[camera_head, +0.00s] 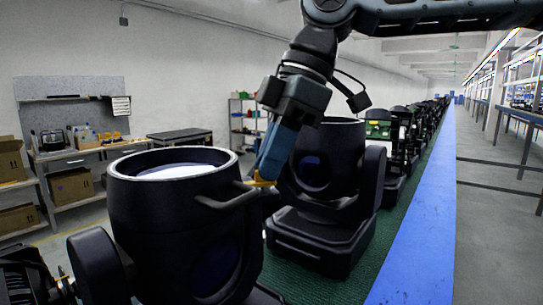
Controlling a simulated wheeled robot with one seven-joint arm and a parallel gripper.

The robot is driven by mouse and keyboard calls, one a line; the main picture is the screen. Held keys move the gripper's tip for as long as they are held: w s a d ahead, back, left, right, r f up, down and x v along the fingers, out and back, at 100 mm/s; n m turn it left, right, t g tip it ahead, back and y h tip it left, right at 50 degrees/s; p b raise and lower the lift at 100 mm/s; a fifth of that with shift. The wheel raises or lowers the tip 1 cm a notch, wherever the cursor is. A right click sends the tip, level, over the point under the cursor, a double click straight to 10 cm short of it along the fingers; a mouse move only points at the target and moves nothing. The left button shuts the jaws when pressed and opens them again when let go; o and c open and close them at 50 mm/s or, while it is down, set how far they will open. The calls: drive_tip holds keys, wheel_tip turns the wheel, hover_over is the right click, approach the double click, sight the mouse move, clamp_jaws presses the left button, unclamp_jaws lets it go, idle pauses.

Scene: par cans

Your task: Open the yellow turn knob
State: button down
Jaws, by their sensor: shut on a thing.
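The yellow turn knob (260,183) is small and sits at the side of the near black par can (165,225), by the end of its grey bar handle (232,199). My gripper (262,176) reaches down from the upper right with its fingertips at the knob. It is shut on the yellow knob, and the fingers hide part of it. The knob's turn angle cannot be made out.
A second black par can (325,160) stands close behind my gripper. More fixtures line the green mat (345,290) into the distance. A blue strip (420,240) runs beside it. A workbench with boxes (75,187) is at the left.

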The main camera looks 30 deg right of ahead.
drive_tip(key=shift+m, duration=0.3)
drive_tip(key=m, duration=0.1)
drive_tip(key=m+t, duration=0.1)
drive_tip(key=m, duration=0.1)
drive_tip(key=shift+s+a+m+t+p, duration=0.1)
drive_tip(key=shift+s+m+t+p, duration=0.05)
drive_tip(key=shift+m+t+p, duration=0.15)
drive_tip(key=m+h, duration=0.1)
drive_tip(key=m, duration=0.1)
drive_tip(key=m+t+h, duration=0.1)
drive_tip(key=m, duration=0.2)
drive_tip(key=shift+s+a, duration=0.1)
drive_tip(key=shift+a, duration=0.1)
drive_tip(key=m, duration=0.2)
drive_tip(key=m+t+h, duration=0.1)
drive_tip(key=m, duration=0.1)
drive_tip(key=shift+a+r+m+h+p, duration=0.1)
drive_tip(key=shift+a+m+h+p, duration=0.05)
drive_tip(key=shift+m+h+p, duration=0.85)
drive_tip(key=shift+m+h, duration=0.1)
drive_tip(key=shift+m, duration=1.2)
drive_tip(key=c, duration=1.2)
unclamp_jaws()
